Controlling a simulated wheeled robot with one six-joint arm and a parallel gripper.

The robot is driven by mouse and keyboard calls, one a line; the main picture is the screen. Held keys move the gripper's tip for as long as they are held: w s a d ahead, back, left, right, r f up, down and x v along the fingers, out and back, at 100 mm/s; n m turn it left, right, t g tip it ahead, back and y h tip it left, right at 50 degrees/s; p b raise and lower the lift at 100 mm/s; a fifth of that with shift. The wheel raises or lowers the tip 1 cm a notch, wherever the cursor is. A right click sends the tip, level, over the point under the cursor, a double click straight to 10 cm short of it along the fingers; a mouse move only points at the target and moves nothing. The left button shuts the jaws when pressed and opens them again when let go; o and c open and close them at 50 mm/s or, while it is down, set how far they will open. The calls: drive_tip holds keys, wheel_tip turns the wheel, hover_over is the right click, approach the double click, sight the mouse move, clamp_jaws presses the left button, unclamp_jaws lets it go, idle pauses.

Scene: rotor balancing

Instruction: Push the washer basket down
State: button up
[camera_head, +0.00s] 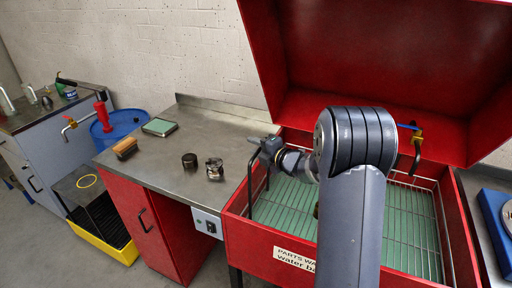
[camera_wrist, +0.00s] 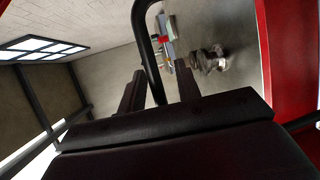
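The washer basket (camera_head: 400,222) is a wire grid over a green surface inside the red parts washer (camera_head: 236,226). A dark bar handle (camera_head: 250,188) rises at the basket's left side. My gripper (camera_head: 262,147) is at the top of this handle, and my arm hides the middle of the basket. In the wrist view the black bar handle (camera_wrist: 148,48) runs between the two fingers of my gripper (camera_wrist: 158,85). The fingers stand apart, with gaps beside the bar.
The washer's red lid (camera_head: 370,60) stands open behind my arm. A steel bench (camera_head: 190,180) on the left holds a brush (camera_head: 125,148), a green-topped box (camera_head: 159,127) and two small metal parts (camera_head: 214,168). A blue device (camera_head: 495,215) is at the right edge.

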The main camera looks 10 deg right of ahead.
clamp_jaws()
idle(0.4)
drive_tip(key=b, duration=1.4)
hover_over(256, 191)
wheel_tip(256, 191, down, 13)
drive_tip(key=shift+s+f, duration=0.15)
drive_tip(key=shift+p, duration=0.3)
drive_tip(key=shift+r, duration=0.2)
drive_tip(key=shift+o, duration=0.3)
unclamp_jaws()
drive_tip(key=v, duration=1)
drive_tip(key=shift+s+d+b, duration=0.2)
drive_tip(key=shift+s+b, duration=0.1)
drive_tip(key=shift+b, duration=0.05)
